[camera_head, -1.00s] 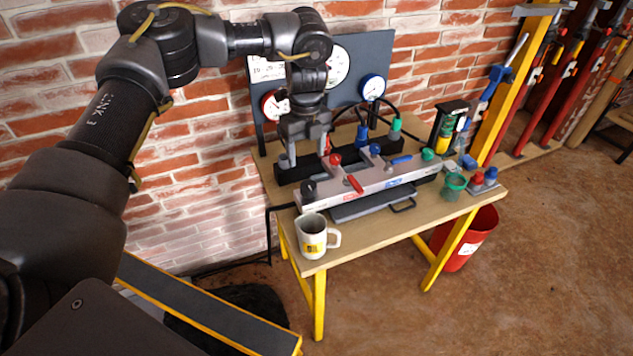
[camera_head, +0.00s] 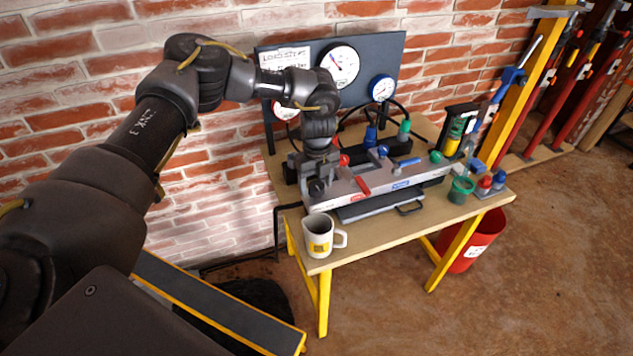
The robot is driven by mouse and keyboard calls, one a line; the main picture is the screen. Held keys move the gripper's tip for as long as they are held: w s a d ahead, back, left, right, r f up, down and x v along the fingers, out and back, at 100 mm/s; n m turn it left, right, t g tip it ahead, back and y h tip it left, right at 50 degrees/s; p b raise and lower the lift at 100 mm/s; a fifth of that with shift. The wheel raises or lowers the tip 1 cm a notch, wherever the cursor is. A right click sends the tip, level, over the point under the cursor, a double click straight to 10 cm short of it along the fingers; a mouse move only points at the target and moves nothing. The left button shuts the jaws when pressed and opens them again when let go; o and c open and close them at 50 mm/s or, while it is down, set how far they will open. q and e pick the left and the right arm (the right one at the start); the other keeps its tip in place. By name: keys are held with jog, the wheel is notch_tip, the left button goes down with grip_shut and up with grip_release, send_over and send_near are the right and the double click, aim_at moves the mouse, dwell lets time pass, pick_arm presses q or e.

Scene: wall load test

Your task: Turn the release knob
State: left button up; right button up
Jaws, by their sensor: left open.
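A grey block of valves (camera_head: 400,188) lies along the wooden bench (camera_head: 380,238). A black knob (camera_head: 316,188) sits at its left end; no readable label names it as the release knob. My left gripper (camera_head: 315,181) points down at this knob, its open fingers to either side of it. I cannot tell whether they touch it. A red lever (camera_head: 362,185), a red knob (camera_head: 344,160), a blue knob (camera_head: 382,151) and a green knob (camera_head: 435,157) are further right on the block. My right gripper is out of view.
A white mug (camera_head: 319,236) stands on the bench just in front of the knob. A dark panel with gauges (camera_head: 341,65) rises behind. A green cup (camera_head: 460,190) stands at the right end. A red bucket (camera_head: 470,243) is below. The bench's front right is mostly clear.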

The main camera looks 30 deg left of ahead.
pick_arm(q)
jog(key=c, duration=1)
jog(key=shift+n, duration=0.3)
jog(key=n+p, duration=0.2)
jog(key=shift+r+n, duration=0.15)
jog(key=shift+n, duration=0.15)
jog(key=n+p, duration=0.4)
jog(key=shift+n, duration=0.3)
jog(key=n+p, duration=0.7)
jog(key=shift+r+p, duration=0.1)
jog(key=shift+p, duration=0.25)
jog(key=shift+n+p, duration=1.6)
jog(key=shift+f, duration=0.2)
